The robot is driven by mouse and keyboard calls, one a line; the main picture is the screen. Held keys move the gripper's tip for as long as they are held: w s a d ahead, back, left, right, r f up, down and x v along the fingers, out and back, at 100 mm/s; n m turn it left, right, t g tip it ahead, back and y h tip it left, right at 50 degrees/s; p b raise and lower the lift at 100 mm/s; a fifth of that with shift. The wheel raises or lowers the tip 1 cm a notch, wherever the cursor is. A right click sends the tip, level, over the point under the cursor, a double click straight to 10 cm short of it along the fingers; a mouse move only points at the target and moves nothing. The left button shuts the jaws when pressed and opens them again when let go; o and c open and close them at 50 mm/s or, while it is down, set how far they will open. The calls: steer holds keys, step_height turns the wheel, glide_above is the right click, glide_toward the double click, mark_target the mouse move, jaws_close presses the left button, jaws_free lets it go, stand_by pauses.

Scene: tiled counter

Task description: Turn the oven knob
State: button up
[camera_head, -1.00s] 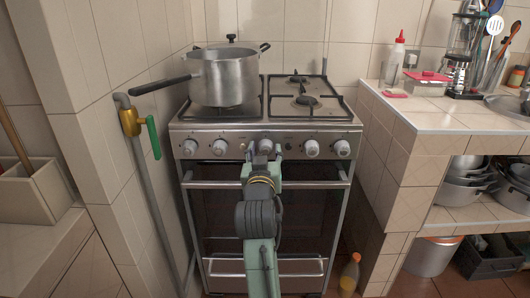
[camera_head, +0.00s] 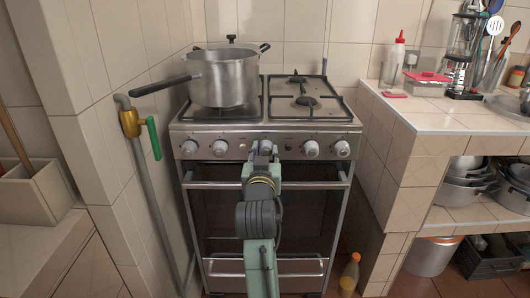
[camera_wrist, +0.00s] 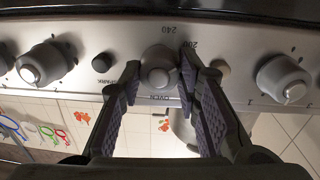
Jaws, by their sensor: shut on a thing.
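The oven knob (camera_wrist: 158,76) is a round silver knob on the metal control panel, with "OVEN" and the numbers 200 and 240 printed around it in the wrist view. My gripper (camera_wrist: 160,68) has one finger on each side of it and is shut on it. The right finger in the wrist view lies against the knob's edge. In the head view my gripper (camera_head: 265,150) is at the middle of the stove's (camera_head: 200,132) knob row, and its fingers mostly hide the oven knob.
Other knobs stand on both sides, such as the left one (camera_wrist: 46,65) and right one (camera_wrist: 283,80) in the wrist view. A handle bar (camera_head: 210,185) runs below the panel. A large pot (camera_head: 222,82) stands on the left burner. A tiled counter (camera_head: 440,113) stands to the right.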

steer(key=m+p, duration=0.2)
steer(key=m, duration=0.3)
steer(key=shift+r+m, duration=0.15)
steer(key=shift+m, duration=0.25)
steer(key=m+p, duration=0.1)
steer(key=m, duration=0.5)
steer(key=shift+g+y+p, duration=0.3)
steer(key=shift+p, duration=0.05)
steer(key=m, duration=0.6)
steer(key=shift+d+y, duration=0.1)
steer(key=shift+y, duration=0.3)
steer(key=m, duration=0.6)
steer(key=shift+d+b, duration=0.1)
steer(key=shift+b, duration=0.2)
steer(key=o, duration=1.1)
steer(key=shift+o, duration=0.2)
steer(key=s, duration=0.7)
steer(key=shift+s+d, duration=0.15)
steer(key=shift+s, duration=0.1)
